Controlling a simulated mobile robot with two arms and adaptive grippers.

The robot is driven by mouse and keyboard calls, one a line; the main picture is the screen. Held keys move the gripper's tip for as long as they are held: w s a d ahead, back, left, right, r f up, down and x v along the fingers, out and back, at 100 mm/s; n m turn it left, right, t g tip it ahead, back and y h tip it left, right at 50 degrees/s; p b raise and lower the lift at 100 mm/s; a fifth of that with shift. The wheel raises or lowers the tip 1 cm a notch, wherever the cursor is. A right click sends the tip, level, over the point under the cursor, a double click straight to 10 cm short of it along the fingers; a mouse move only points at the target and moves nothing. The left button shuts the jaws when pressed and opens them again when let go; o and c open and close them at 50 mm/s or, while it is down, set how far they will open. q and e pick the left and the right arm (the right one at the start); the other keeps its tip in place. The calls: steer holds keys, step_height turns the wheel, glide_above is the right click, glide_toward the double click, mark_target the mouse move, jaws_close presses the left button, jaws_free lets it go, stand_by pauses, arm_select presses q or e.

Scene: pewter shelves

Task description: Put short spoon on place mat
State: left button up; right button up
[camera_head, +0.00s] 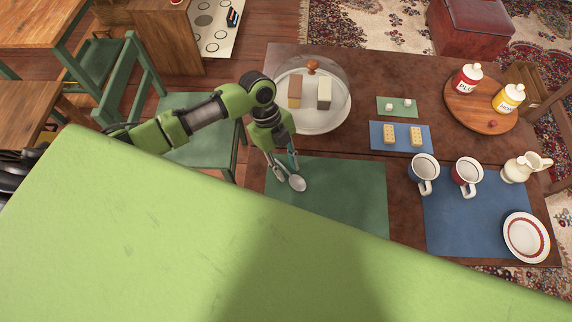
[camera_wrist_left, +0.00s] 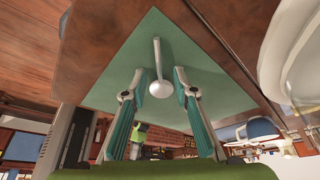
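The short spoon (camera_head: 297,183) is silver and shows on the green place mat (camera_head: 345,195), near the mat's upper left part. In the left wrist view, the spoon (camera_wrist_left: 160,88) has its bowl toward me and its thin handle pointing away across the green mat (camera_wrist_left: 185,50). My left gripper (camera_head: 284,169) is just above the spoon, pointing down. In the left wrist view, its two fingers (camera_wrist_left: 155,84) are spread apart on either side of the spoon's bowl, with gaps to both sides. In the head view part of the handle is hard to see near the fingers. My right gripper is out of view.
A glass-domed tray (camera_head: 335,118) stands just behind my left gripper. Two mugs (camera_head: 423,172) and a plate (camera_head: 526,237) are on or by the blue mat (camera_head: 455,220) at right. A round wooden board (camera_head: 482,112) holds two jars. The green mat's right part is clear.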

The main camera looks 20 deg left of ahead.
arm_select(q)
steer(key=b+v, duration=0.1)
steer(key=v, duration=1.1)
